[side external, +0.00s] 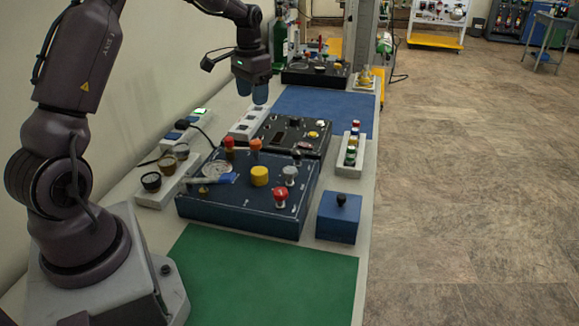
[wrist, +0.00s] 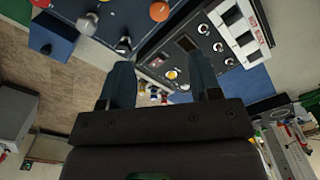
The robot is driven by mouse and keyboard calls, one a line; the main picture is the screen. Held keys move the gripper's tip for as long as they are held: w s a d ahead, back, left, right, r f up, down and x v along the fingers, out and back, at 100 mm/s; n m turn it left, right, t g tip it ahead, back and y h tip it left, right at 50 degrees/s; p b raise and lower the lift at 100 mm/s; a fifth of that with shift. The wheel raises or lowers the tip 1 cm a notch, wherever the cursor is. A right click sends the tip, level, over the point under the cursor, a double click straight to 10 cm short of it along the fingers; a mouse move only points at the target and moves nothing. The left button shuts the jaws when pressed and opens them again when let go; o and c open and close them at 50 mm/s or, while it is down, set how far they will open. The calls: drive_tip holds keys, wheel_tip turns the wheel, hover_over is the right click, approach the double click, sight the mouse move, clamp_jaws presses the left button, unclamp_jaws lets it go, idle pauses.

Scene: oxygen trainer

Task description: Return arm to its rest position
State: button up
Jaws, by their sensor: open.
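My gripper (side external: 260,92) hangs in the air over the back part of the bench, its fingers pointing down, above the white block strip (side external: 250,123). In the wrist view my gripper (wrist: 162,88) shows two dark blue fingers spread apart with nothing between them. The blue trainer box (side external: 250,215) with a red mushroom knob (side external: 280,196), a yellow knob (side external: 260,176) and a grey knob (side external: 290,175) stands in front of it on the bench. The black panel (side external: 290,136) lies just behind that box. My gripper touches none of these in view.
A green mat (side external: 262,275) and a blue mat (side external: 322,108) lie bare. A small blue box (side external: 338,218) and a rack of small knobs (side external: 350,155) stand along the right edge. A green cylinder (side external: 280,45) stands at the back.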

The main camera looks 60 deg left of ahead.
drive_tip(key=s+d+r+t, duration=0.2)
drive_tip(key=s+d+r, duration=0.2)
drive_tip(key=s+d, duration=0.2)
drive_tip(key=s+d+r+m+t, duration=0.1)
drive_tip(key=s+d+r, duration=0.3)
drive_tip(key=s+d, duration=0.3)
drive_tip(key=s+d+r+t, duration=0.2)
drive_tip(key=s+d+r, duration=0.2)
drive_tip(key=s+d, duration=0.3)
drive_tip(key=d, duration=0.5)
drive_tip(key=shift+d+m+t, duration=0.25)
drive_tip(key=shift+m+t, duration=0.05)
drive_tip(key=shift+m, duration=0.1)
drive_tip(key=shift+o, duration=0.2)
drive_tip(key=shift+r, duration=0.1)
